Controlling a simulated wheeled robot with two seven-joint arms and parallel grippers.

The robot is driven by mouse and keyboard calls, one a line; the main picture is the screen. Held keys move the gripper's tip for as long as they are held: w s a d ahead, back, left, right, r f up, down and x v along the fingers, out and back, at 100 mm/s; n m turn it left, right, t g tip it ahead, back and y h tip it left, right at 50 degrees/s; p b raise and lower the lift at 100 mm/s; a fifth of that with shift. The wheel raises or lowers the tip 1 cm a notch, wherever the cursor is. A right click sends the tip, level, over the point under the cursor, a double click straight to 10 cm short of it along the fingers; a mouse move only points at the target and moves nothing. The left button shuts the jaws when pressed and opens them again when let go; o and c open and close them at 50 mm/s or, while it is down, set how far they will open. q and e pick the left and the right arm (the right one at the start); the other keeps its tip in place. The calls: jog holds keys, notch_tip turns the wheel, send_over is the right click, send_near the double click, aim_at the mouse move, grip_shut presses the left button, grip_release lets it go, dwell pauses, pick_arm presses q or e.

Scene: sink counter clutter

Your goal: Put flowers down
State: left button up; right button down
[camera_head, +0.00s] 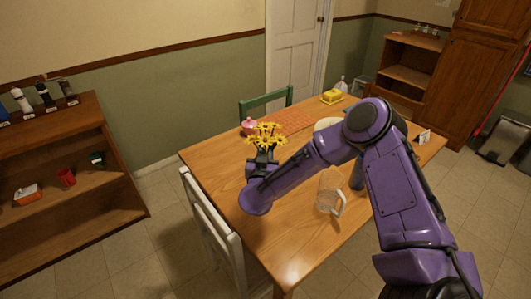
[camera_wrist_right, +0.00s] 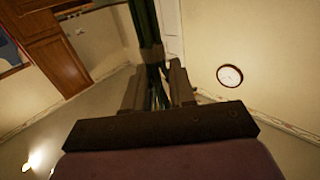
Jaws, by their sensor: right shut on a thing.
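The flowers (camera_head: 265,136) are a bunch of yellow blooms with dark centres, upright over the wooden table (camera_head: 290,255). My right gripper (camera_head: 262,160) is shut on them just below the blooms. In the right wrist view the green stems (camera_wrist_right: 148,45) pass between the two fingers of my right gripper (camera_wrist_right: 158,85), and the blooms are out of that view. Whether the stem ends touch the table is hidden by my arm. My left gripper is not in view.
A clear glass pitcher (camera_head: 329,192) stands on the table right of my forearm. A pink lidded pot (camera_head: 249,126), an orange mat (camera_head: 293,121) and a yellow dish (camera_head: 331,96) are toward the back. A white chair (camera_head: 215,225) is at the left edge. The front tabletop is clear.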

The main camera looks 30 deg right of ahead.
jog(key=shift+s+f, duration=0.1)
jog(key=shift+s, duration=0.05)
jog(key=c, duration=0.9)
grip_release()
jog(key=shift+c, duration=0.2)
jog(key=b+v, duration=0.3)
jog(key=v, duration=0.9)
jog(key=shift+b, duration=0.4)
jog(key=shift+a, duration=0.1)
